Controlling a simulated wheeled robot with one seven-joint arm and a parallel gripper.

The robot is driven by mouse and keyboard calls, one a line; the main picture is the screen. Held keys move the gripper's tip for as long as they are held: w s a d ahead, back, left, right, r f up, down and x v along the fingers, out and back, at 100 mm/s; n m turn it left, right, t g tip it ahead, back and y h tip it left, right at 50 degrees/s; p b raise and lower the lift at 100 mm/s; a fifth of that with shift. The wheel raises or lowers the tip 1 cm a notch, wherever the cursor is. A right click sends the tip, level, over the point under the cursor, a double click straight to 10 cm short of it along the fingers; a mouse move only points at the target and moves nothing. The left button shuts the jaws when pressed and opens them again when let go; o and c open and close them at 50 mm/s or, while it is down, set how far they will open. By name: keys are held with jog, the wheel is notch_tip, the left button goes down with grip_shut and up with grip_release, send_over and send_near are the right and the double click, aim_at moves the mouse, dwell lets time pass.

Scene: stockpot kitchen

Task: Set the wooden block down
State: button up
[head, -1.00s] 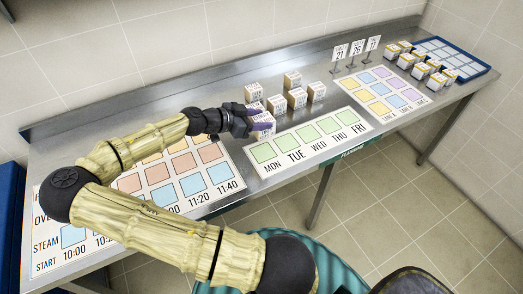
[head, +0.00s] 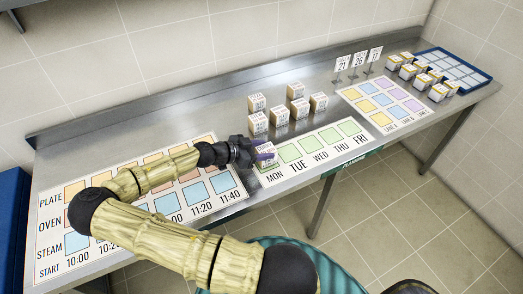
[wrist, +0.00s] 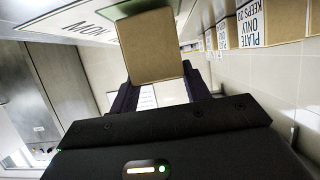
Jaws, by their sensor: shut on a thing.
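My gripper (head: 265,152) is shut on a wooden block (head: 267,160) at the left end of the weekday card (head: 325,148), over the green MON square. In the wrist view the wooden block (wrist: 150,48) shows a plain brown face between the two dark fingers (wrist: 160,88). The weekday card (wrist: 88,32) shows behind it with the letters MON. The gripper partly hides the block and the MON square in the head view. I cannot tell whether the block touches the card.
Several other labelled blocks (head: 298,108) stand just behind the card on the steel table (head: 215,110). A time chart (head: 140,215) lies to the left under my arm. A coloured-square card (head: 385,100), number signs (head: 358,60) and a blue tray (head: 478,80) are to the right.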

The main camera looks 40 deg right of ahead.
jog(key=shift+f, duration=0.35)
jog(key=o, duration=1.1)
jog(key=shift+f, duration=0.1)
jog(key=shift+c, duration=0.2)
jog(key=b+v, duration=0.2)
jog(key=v, duration=1)
jog(key=shift+b, duration=0.35)
